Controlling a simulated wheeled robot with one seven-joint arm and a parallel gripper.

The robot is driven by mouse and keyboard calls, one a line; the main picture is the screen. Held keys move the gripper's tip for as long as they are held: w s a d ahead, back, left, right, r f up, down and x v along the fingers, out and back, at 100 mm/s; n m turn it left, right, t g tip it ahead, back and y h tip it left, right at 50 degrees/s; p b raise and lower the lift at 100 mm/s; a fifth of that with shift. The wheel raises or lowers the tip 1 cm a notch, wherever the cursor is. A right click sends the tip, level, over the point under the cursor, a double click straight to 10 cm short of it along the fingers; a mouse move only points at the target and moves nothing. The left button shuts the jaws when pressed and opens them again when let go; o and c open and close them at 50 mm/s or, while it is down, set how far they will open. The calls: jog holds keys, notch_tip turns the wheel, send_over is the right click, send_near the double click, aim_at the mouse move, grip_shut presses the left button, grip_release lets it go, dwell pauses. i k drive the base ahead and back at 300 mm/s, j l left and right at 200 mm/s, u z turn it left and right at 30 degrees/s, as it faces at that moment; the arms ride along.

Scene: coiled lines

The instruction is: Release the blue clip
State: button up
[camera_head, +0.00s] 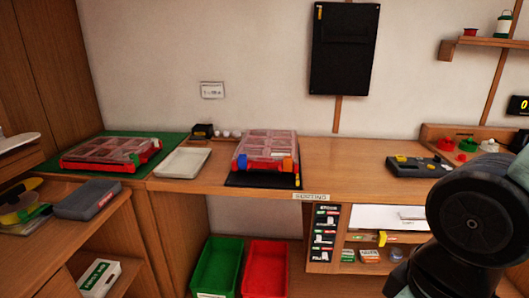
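A red case (264,146) with a clear divided lid sits on a black mat (262,181) at the middle of the wooden bench. The blue clip (241,161) is on the left of its front face, and an orange clip (287,163) is on the right. The blue clip looks upright against the case; whether it is latched is too small to tell. The lid looks closed. My gripper is not in view; only dark, rounded parts of my arm show at the lower right, well apart from the case.
A second red case (108,153) lies on a green mat (72,166) at left, beside a white tray (182,163). A dark grey device (418,167) stands right of the middle case. Green (217,268) and red (267,268) bins stand below. Bench between case and device is clear.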

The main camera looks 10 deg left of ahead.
aim_at(242, 159)
jog(key=i+j+u, duration=0.3)
jog(key=i, duration=0.2)
jog(key=i+u, duration=0.3)
jog(key=i, duration=0.2)
